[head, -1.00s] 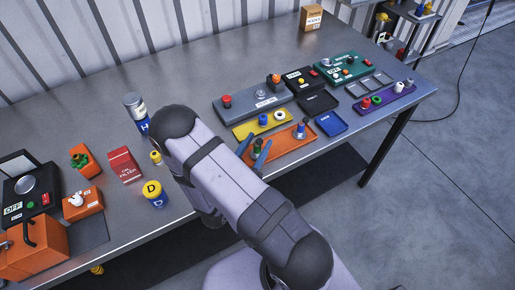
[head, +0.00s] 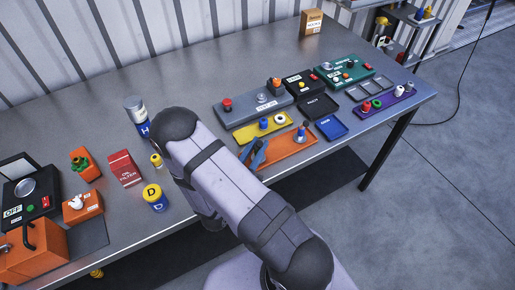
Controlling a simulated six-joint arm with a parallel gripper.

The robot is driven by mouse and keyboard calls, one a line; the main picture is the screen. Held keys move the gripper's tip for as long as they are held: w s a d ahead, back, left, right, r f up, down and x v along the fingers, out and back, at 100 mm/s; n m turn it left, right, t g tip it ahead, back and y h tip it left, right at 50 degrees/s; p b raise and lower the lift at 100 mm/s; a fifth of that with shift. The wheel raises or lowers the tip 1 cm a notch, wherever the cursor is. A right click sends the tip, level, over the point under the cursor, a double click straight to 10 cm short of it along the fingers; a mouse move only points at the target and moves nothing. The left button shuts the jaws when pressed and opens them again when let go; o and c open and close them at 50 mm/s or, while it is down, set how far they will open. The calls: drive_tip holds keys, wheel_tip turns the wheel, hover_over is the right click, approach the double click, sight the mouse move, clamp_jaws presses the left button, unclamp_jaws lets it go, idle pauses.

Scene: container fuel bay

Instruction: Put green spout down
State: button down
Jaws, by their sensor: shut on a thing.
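My gripper (head: 256,157) is over the left end of the orange tray (head: 286,153), its blue fingers pointing down and close together. It is shut on the green spout, which is mostly hidden by the fingers and my arm in this view. I cannot tell whether the spout touches the tray floor. A blue-based spout (head: 301,135) stands at the right end of the same tray.
A yellow tray (head: 250,133) with a blue and a white piece lies just behind. A blue tray (head: 331,128) is to the right, and a purple tray (head: 389,101) holds several coloured pieces. A grey panel (head: 245,111) with a red button stands further back.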

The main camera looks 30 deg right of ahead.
drive_tip(key=shift+r+b, duration=0.5)
drive_tip(key=shift+r, duration=4.3)
drive_tip(key=shift+f, duration=2.8)
drive_tip(key=shift+f+p, duration=0.15)
drive_tip(key=shift+p, duration=0.15)
drive_tip(key=shift+f+p, duration=0.4)
drive_tip(key=shift+f, duration=1.45)
drive_tip(key=shift+f, duration=0.2)
drive_tip(key=c, duration=1.6)
unclamp_jaws()
